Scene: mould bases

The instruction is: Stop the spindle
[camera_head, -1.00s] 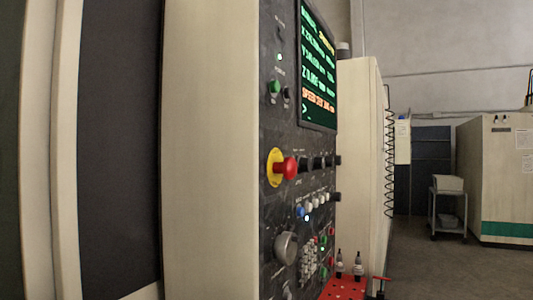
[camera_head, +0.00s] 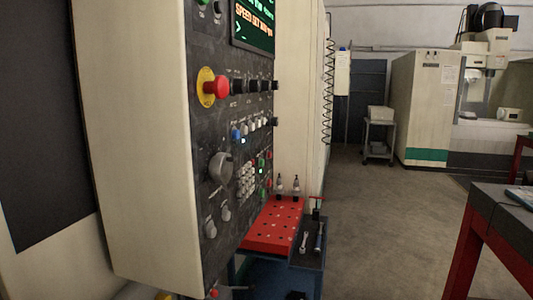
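The machine's control panel (camera_head: 205,130) stands to the left of centre, seen at a steep angle. A red mushroom button (camera_head: 216,87) on a yellow round plate sits on its upper part. The screen (camera_head: 255,25) is cut by the top edge and shows a speed line in orange. Labels are too small to read. Neither gripper is in view.
A red perforated tray (camera_head: 273,226) with tool holders (camera_head: 288,186) rests on a blue cart (camera_head: 313,258) close beside the panel. A dark-topped red table (camera_head: 500,222) stands at the right. Grey floor (camera_head: 370,225) is free between them. A cabinet (camera_head: 425,105) and trolley (camera_head: 379,139) stand behind.

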